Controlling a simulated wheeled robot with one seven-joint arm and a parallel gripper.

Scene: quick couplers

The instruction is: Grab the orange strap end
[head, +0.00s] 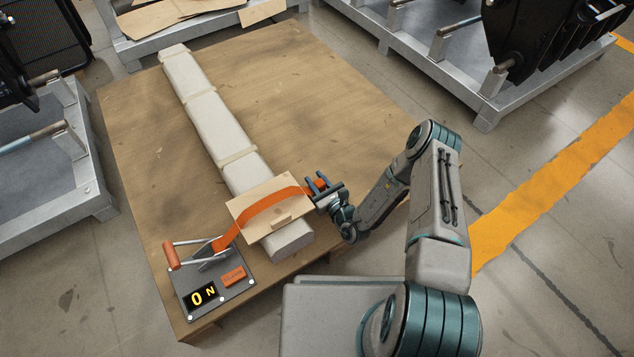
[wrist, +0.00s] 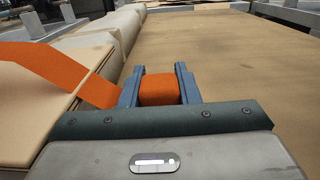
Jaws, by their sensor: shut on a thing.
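The orange strap (head: 262,208) runs from the ratchet device at the front left, over a flat wooden board (head: 243,203), towards my gripper. My gripper (head: 318,186) is at the right side of the board, above the table. In the wrist view, the orange strap end (wrist: 159,90) sits between the two fingers of my gripper (wrist: 160,84), which are shut on it. The strap band (wrist: 60,72) also shows at the left in the wrist view. The long pale wrapped bundle (head: 215,118) lies under the board.
The ratchet device (head: 212,285) has an orange-gripped lever (head: 171,254) and a display reading "0 N". The wooden table (head: 310,95) is clear to the right of the bundle. Grey metal racks (head: 455,75) stand around it. A yellow floor line (head: 555,180) runs at the right.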

